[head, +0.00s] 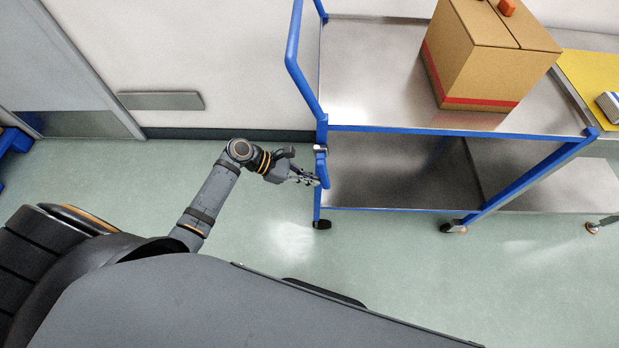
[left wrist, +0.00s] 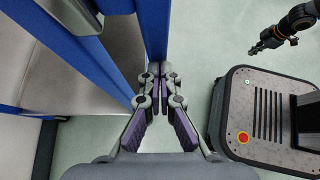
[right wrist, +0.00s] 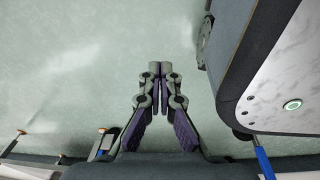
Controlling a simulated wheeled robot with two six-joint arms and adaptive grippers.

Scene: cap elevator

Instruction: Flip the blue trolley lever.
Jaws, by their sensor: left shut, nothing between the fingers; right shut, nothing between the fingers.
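The blue trolley (head: 322,105) stands against the wall. On its near left post is a grey pivot (head: 320,148) with the blue lever (head: 323,170) hanging down from it along the post. My left gripper (head: 314,181) is shut and empty, its fingertips right beside the lever; I cannot tell whether they touch. In the left wrist view, the shut left fingertips (left wrist: 160,70) lie in front of a blue upright bar (left wrist: 153,30). My right gripper (right wrist: 160,70) is shut and empty over bare floor. It also shows in the left wrist view (left wrist: 256,48).
A cardboard box (head: 475,65) with a red stripe stands on the trolley's upper shelf (head: 370,70). The lower shelf (head: 390,185) is bare. A yellow surface (head: 592,80) lies at the right. The floor (head: 400,270) in front of the trolley is clear.

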